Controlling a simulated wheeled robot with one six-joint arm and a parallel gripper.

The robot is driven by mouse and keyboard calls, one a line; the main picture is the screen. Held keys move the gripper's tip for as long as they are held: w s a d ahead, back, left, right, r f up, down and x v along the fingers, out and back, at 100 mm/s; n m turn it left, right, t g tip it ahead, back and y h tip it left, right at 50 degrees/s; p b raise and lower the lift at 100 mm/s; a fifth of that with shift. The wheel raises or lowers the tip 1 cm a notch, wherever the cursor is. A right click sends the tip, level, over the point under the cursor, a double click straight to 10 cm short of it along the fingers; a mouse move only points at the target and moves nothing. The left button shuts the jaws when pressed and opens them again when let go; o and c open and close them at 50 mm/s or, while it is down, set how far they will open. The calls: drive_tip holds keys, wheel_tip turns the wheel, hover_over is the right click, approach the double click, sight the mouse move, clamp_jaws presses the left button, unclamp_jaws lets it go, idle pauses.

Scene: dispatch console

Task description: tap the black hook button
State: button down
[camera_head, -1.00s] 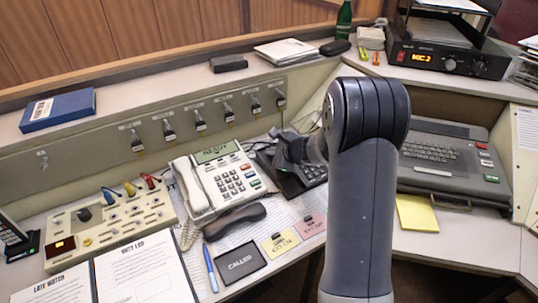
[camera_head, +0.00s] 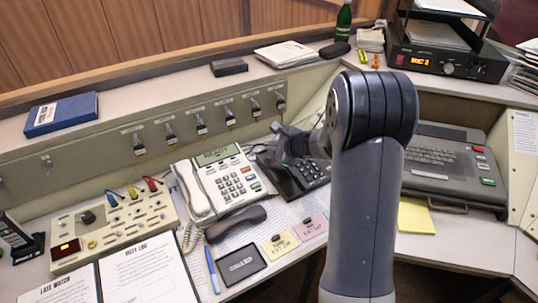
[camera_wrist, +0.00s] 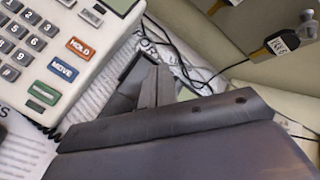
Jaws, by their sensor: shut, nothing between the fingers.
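A black desk phone (camera_head: 312,177) with a keypad stands right of the white phone in the head view. Its handset (camera_head: 236,223) lies off it on the desk. My gripper (camera_head: 287,141) is shut and empty, over the black phone's left, cradle side. In the wrist view the shut dark fingers (camera_wrist: 151,85) point at the black phone, which is mostly hidden behind them. I cannot make out the black hook button, nor whether the fingers touch the phone. My arm hides part of the phone's right side.
The white phone (camera_head: 221,183) with its handset on stands close on the left. In the wrist view the white phone's keys (camera_wrist: 62,70) are near my fingers. A row of hanging plugs (camera_head: 202,126) lines the panel behind. A dark keyboard unit (camera_head: 450,158) stands right of my arm.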

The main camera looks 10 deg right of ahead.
drive_tip(key=shift+s+r+p, duration=0.15)
drive_tip(key=shift+r+p, duration=0.2)
drive_tip(key=shift+r, duration=0.35)
drive_tip(key=shift+s+r+p, duration=0.1)
drive_tip(key=shift+r+p, duration=0.25)
drive_tip(key=shift+r, duration=0.35)
drive_tip(key=shift+f, duration=0.1)
drive_tip(key=shift+w+f+b, duration=0.1)
drive_tip(key=shift+f+b, duration=0.25)
drive_tip(key=r+p, duration=0.1)
drive_tip(key=p, duration=0.2)
drive_tip(key=r+p, duration=0.1)
drive_tip(key=r, duration=0.1)
drive_tip(key=s+r+p, duration=0.1)
drive_tip(key=r, duration=0.1)
drive_tip(key=shift+d, duration=0.15)
